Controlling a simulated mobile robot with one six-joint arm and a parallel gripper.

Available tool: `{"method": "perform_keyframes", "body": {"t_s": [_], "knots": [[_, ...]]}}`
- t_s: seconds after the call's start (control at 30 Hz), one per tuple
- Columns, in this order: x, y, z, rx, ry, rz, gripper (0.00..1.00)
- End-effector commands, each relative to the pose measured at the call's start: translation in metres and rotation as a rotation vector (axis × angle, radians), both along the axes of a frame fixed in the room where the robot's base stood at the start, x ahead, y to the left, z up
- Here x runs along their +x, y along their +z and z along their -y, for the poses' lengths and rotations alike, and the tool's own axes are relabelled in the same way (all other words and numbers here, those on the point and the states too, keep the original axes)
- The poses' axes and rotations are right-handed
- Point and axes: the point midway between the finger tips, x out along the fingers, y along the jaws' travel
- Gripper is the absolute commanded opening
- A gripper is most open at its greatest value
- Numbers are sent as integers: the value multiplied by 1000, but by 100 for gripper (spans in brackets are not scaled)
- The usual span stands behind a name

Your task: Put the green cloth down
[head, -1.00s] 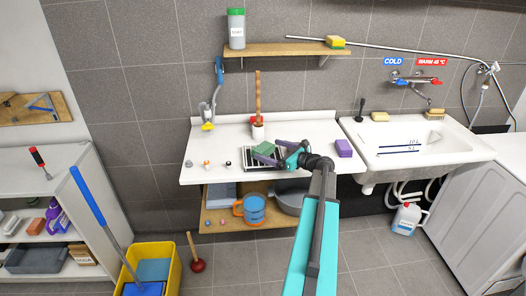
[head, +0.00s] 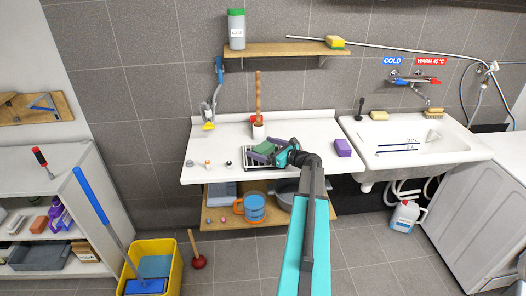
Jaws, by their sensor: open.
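The green cloth (head: 265,147) lies on a dark, slatted tray or rack (head: 253,161) on the white counter, left of the sink. My gripper (head: 266,151) is open right at the cloth, reaching in from the right. Part of the cloth and the tray is hidden behind the fingers.
A purple sponge or block (head: 342,147) stands on the counter right of my gripper. Several small items sit at the counter's left front. The sink (head: 425,150) is to the right.

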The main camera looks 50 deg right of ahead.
Motion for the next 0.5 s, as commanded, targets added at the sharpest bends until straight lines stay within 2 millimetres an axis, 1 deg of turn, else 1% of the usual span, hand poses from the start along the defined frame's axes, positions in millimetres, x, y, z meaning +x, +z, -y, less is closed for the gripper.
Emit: {"method": "perform_keyframes", "body": {"t_s": [0.07,0.1,0.33,0.37,0.5], "knots": [[0,0,0,0,0,0,100],[0,0,0,0,0,0,97],[0,0,0,0,0,0,58],[0,0,0,0,0,0,56],[0,0,0,0,0,0,56]]}}
